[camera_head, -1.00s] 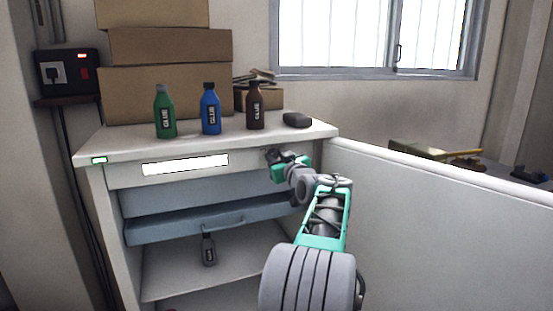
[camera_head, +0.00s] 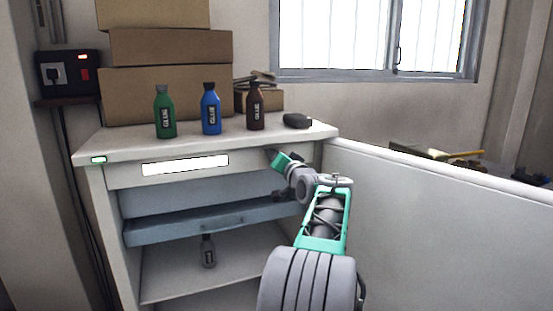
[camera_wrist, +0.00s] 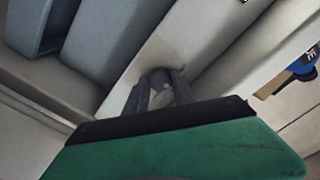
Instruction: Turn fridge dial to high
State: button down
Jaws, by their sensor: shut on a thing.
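The open white fridge (camera_head: 116,194) stands at the left in the head view, with its door (camera_head: 440,215) swung out to the right. My gripper (camera_head: 271,155) is at the right end of the panel under the fridge's top. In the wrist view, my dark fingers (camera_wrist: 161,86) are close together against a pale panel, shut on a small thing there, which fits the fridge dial. The dial itself is mostly hidden by the fingers, so its setting cannot be read.
Green (camera_head: 165,113), blue (camera_head: 211,112) and brown (camera_head: 255,110) glue bottles and a dark object (camera_head: 297,120) stand on the fridge top. A blue drawer (camera_head: 170,232) and a grey bottle (camera_head: 208,252) are inside. Boxes (camera_head: 165,95) are stacked behind.

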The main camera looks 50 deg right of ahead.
jog(key=shift+r+m+p, duration=0.1)
jog(key=shift+m+p, duration=2.9)
jog(key=shift+m, duration=4.1)
jog(key=c, duration=1.1)
grip_release()
jog(key=shift+o, duration=0.2)
jog(key=b+v, duration=0.2)
jog(key=v, duration=0.5)
jog(key=shift+s+a, duration=0.2)
jog(key=shift+s, duration=0.15)
